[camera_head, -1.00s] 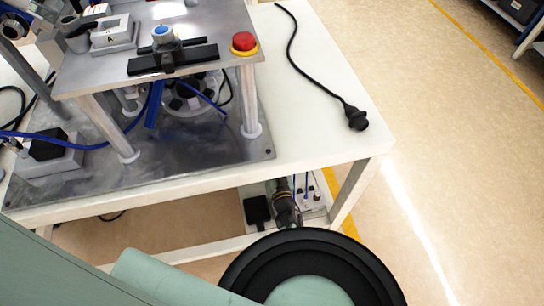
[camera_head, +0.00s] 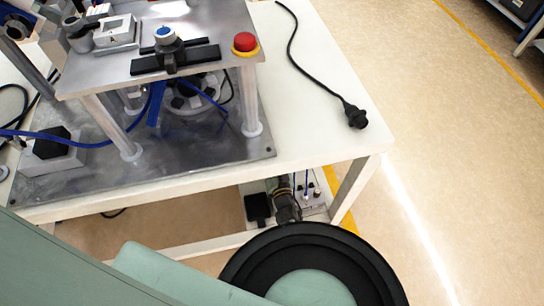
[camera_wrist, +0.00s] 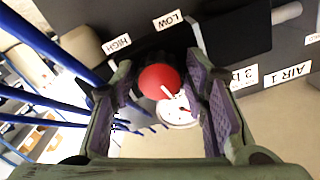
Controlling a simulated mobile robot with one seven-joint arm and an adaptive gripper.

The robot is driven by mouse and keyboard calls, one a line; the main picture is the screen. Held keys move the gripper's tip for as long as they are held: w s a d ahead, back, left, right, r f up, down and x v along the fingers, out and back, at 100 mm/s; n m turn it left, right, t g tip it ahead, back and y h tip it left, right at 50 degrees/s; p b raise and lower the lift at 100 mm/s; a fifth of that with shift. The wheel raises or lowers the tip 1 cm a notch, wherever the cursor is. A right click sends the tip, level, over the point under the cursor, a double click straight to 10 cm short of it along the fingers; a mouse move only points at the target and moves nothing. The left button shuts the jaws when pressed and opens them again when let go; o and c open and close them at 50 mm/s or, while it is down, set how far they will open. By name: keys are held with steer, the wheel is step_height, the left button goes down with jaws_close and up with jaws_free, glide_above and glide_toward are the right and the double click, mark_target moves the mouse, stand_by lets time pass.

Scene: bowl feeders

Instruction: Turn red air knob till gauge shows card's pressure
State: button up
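The red knob (camera_wrist: 160,82) shows as a round red cap in the middle of the wrist view. My gripper (camera_wrist: 160,66) is open, with one purple-padded finger to the left of the knob and one to the right. Gaps show between the knob and both pads. A white round dial (camera_wrist: 178,112), seemingly the gauge, shows just below the knob and is partly covered by it. A red mark is on it, but its reading is too small to tell. I cannot make out a pressure card.
Blue hoses (camera_wrist: 45,45) run close along the left of my gripper. A dark panel (camera_wrist: 90,14) with HIGH, LOW and AIR 1 labels lies above and right. In the head view, a white table (camera_head: 325,120) carries a red button (camera_head: 244,42) and a black cable (camera_head: 291,45).

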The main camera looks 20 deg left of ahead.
steer(key=shift+o, duration=1.3)
step_height(320, 180, up, 10)
